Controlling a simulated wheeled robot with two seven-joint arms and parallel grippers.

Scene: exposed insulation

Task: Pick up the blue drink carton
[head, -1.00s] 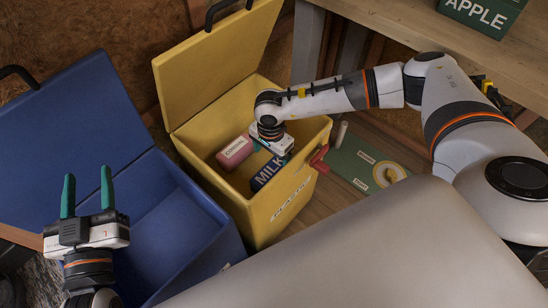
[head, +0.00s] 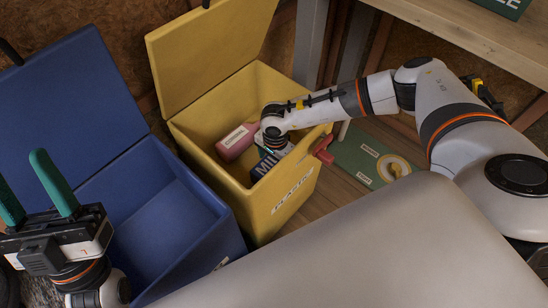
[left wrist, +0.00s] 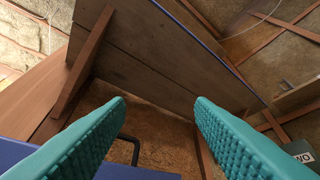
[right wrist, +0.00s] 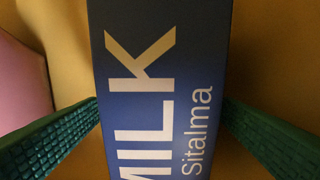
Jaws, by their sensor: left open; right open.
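The blue milk carton (head: 263,167) is inside the yellow bin (head: 208,166), partly hidden by my right wrist. In the right wrist view the blue carton (right wrist: 165,60) fills the middle, with its MILK lettering facing the camera. My right gripper (right wrist: 160,118) is open, with one green finger on each side of the carton; I cannot tell whether they touch it. My left gripper (head: 24,178) is open and empty, raised near the blue bin's left side.
A pink carton (head: 236,142) lies in the yellow bin, left of the blue one. The open blue bin (head: 165,225) looks empty. A red handle-like part (head: 322,150) sticks out at the yellow bin's right. A green board (head: 362,158) lies beyond; a wooden table (head: 450,32) stands upper right.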

